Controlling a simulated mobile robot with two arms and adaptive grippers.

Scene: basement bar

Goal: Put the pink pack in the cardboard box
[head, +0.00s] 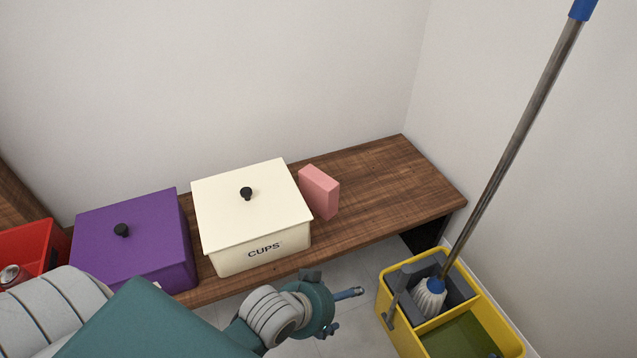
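The pink pack (319,192) stands upright on the wooden bench, close to the right side of the cream CUPS box. My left gripper (346,310) is in front of and below the bench edge, over the floor. Its fingers look spread apart, with nothing between them. It is apart from the pink pack, which stands farther back and higher in the picture. No cardboard box shows in the head view. My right gripper is not in view.
The wooden bench (390,185) is clear right of the pack. The lidded cream box (250,205) and purple box (132,240) stand left, with a red bin (35,245) beyond. A yellow mop bucket (395,300) with an upright mop (515,150) stands at lower right.

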